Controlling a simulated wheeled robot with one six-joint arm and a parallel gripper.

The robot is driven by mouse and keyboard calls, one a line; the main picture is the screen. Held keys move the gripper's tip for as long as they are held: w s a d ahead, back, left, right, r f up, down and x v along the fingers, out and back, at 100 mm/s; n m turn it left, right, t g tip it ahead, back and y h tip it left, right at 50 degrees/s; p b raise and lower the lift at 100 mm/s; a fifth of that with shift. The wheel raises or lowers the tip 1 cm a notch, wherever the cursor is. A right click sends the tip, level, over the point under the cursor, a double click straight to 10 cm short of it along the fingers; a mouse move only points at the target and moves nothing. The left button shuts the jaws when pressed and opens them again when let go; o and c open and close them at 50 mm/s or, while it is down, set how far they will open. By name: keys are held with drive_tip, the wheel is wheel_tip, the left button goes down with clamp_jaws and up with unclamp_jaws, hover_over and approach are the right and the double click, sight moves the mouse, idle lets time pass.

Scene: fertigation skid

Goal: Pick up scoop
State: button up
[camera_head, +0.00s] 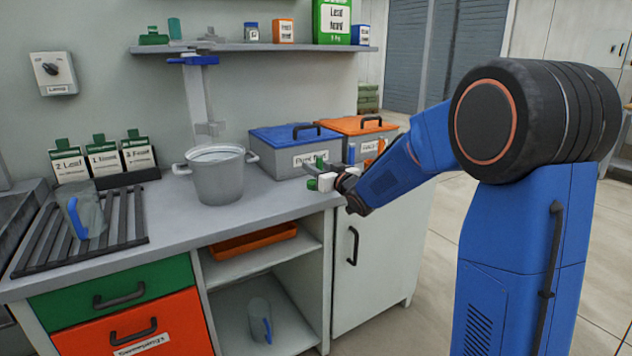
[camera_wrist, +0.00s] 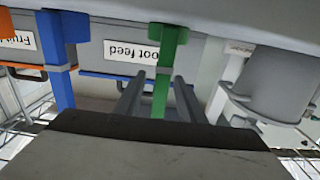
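A green upright scoop handle (camera_wrist: 160,75) stands between the two dark fingers of my gripper (camera_wrist: 158,98) in the wrist view, which looks upside down. Gaps show between the handle and the fingers. A blue upright handle (camera_wrist: 60,75) stands apart, to the left there. In the head view my gripper (camera_head: 332,179) is at the counter's front edge, before the grey bin; the green handle (camera_head: 320,163) shows beside it and the blue handle (camera_head: 351,153) behind it. The scoops' lower ends are partly hidden, and which one is meant cannot be told.
A grey bin with a blue lid (camera_head: 290,150) and an orange-lidded bin (camera_head: 362,130) stand behind. A grey pot (camera_head: 216,177) is to the left. A jug (camera_head: 83,212) sits on the rack (camera_head: 120,232), another (camera_head: 260,320) in the cabinet. Counter near the pot's front is clear.

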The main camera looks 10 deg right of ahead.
drive_tip(key=shift+x, duration=1.5)
drive_tip(key=shift+r, duration=0.1)
drive_tip(key=shift+s, duration=0.1)
clamp_jaws()
drive_tip(key=shift+r, duration=0.1)
